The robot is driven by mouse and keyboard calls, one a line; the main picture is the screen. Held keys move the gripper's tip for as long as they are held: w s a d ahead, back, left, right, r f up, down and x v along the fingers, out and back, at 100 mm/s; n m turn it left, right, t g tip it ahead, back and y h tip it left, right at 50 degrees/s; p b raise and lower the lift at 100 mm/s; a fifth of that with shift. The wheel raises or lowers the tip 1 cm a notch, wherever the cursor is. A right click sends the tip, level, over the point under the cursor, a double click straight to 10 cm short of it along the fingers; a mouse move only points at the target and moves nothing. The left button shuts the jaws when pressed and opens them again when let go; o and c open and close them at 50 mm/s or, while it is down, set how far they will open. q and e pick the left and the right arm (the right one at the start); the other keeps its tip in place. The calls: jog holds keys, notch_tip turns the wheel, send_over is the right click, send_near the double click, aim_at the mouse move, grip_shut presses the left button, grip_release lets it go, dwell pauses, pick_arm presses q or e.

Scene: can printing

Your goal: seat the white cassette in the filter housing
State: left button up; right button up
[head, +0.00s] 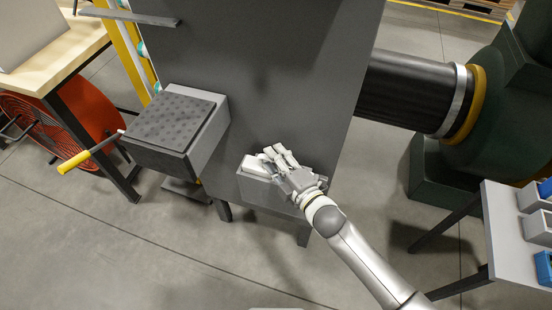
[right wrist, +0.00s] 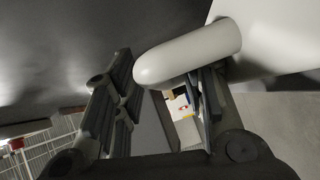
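The filter housing (head: 265,194) is a grey open box low on the front of the dark cabinet. A white block that looks like the cassette (head: 254,165) shows at the housing's top left; how deep it sits is hidden. My right gripper (head: 278,167) is over the housing, just right of the white block. In the right wrist view its two dark fingers stand apart with background visible between them. A rounded white bar (right wrist: 188,55), perhaps the cassette's handle, crosses by the right-hand fingertip. Whether they touch is unclear. My left gripper is not in view.
A grey box with a dotted top (head: 172,118) and a yellow-handled lever (head: 75,161) juts from the cabinet (head: 265,70) to the left. A black duct (head: 410,92) is at right. A table with small bins (head: 534,228) is at far right. The front floor is clear.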

jog(key=shift+s+d, duration=0.1)
jog(key=v, duration=1.1)
jog(key=shift+s+d, duration=0.25)
jog(key=shift+s, duration=0.05)
jog(key=shift+r, duration=0.1)
